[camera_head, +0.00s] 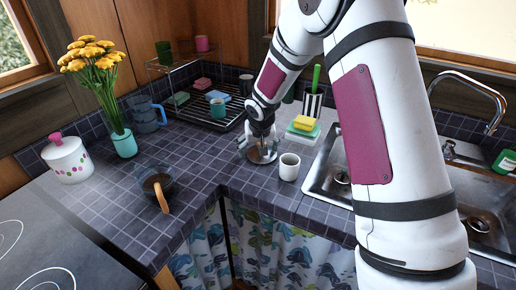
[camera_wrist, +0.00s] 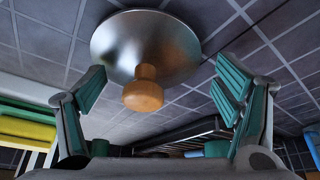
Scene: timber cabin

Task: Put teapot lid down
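The teapot lid (camera_wrist: 150,40) is a shiny metal disc with an orange wooden knob (camera_wrist: 143,90). It appears to lie knob up on the tiled counter; in the head view the lid (camera_head: 262,156) shows under my gripper (camera_head: 262,138). In the wrist view my gripper (camera_wrist: 161,72) is open, its green-padded fingers wide apart on either side of the knob, touching neither side. A dark, open pot with an orange handle (camera_head: 158,185), likely the teapot, stands to the left on the counter.
A white cup (camera_head: 289,166) stands close right of the lid. Sponges (camera_head: 303,125) and a striped brush holder (camera_head: 312,103) are behind it. A wire dish rack (camera_head: 205,100) stands at the back, a sink (camera_head: 328,180) to the right. Counter between pot and lid is clear.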

